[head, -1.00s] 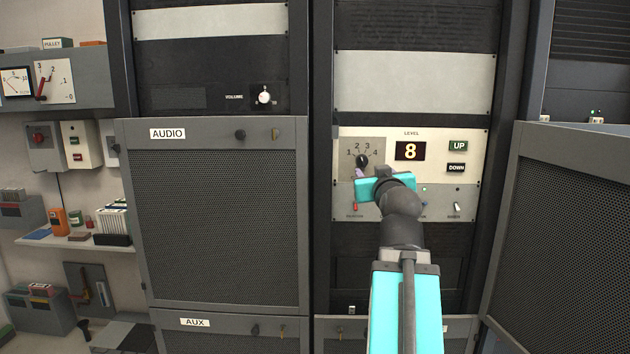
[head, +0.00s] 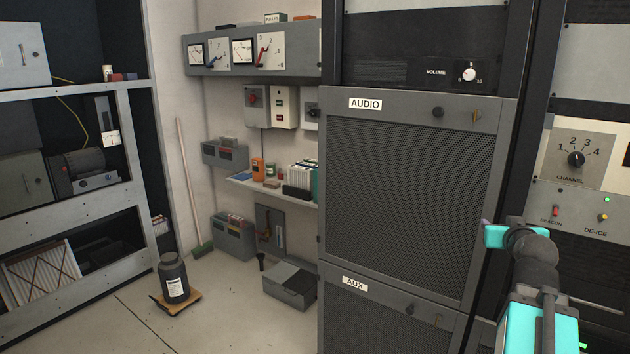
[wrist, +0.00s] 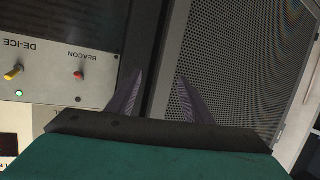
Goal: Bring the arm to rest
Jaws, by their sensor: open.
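My arm shows at the lower right of the head view, with a teal link and a dark wrist joint. My gripper (head: 484,223) is partly hidden behind its own teal wrist piece, in front of the edge between the AUDIO door and the rack with the channel knob. In the wrist view my gripper (wrist: 157,90) has its two dark fingers spread apart, with nothing between them. Behind the fingers are the dark rack post and the perforated door.
The AUDIO door (head: 400,200) is shut, left of my gripper. The channel panel (head: 577,165) with beacon and de-ice switches stands right. A dark canister (head: 174,278) sits on a small wooden board (head: 184,301) on the floor at left. Open floor lies around it.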

